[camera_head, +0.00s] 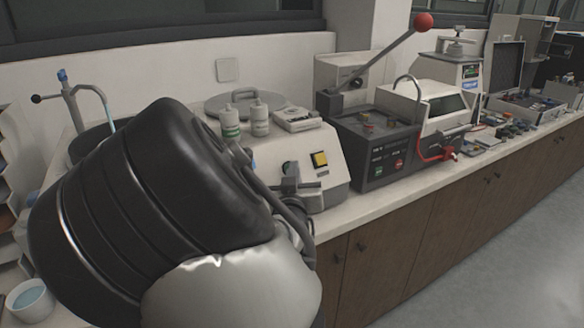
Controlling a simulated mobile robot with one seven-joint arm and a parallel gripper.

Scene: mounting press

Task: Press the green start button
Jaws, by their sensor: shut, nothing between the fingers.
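The mounting press (375,140) is a dark box on the counter right of centre, with a lever ending in a red ball. Its front panel (388,158) faces me and carries small displays and buttons. A red button (398,164) shows at its lower right. A small greenish spot (379,171) lies left of it, too small to tell for sure as the green button. My gripper (302,186) is shut and empty. It is left of the press, in front of a beige machine's panel, apart from the press's panel in the picture.
The beige machine (330,189) has a yellow square button (319,160) and a dark green round knob beside it. Two white bottles (245,120) stand behind my arm. A red hose (433,156) hangs right of the press. The counter front edge is clear before the press.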

